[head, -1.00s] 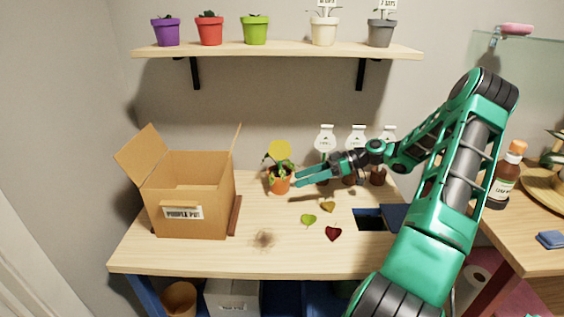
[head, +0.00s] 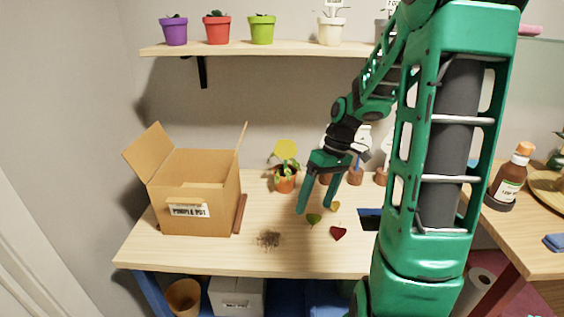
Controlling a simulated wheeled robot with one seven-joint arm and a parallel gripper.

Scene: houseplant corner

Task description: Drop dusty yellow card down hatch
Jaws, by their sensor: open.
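A round yellow card (head: 286,149) stands upright in a small orange pot (head: 285,184) with a green plant, at the back of the table. Dust on it is too small to tell. The hatch (head: 369,221) is a dark blue opening in the tabletop; my arm hides its right part. My gripper (head: 314,208) is open and empty, fingers pointing down, in front and to the right of the pot, apart from the card. Below and beside the fingertips are a green leaf shape (head: 313,221), a dull yellow one (head: 335,207) and a red one (head: 338,233).
An open cardboard box (head: 193,195) stands on the left of the table (head: 190,258). A brown crumb patch (head: 268,239) lies near the front. A shelf (head: 240,49) with several pots hangs above.

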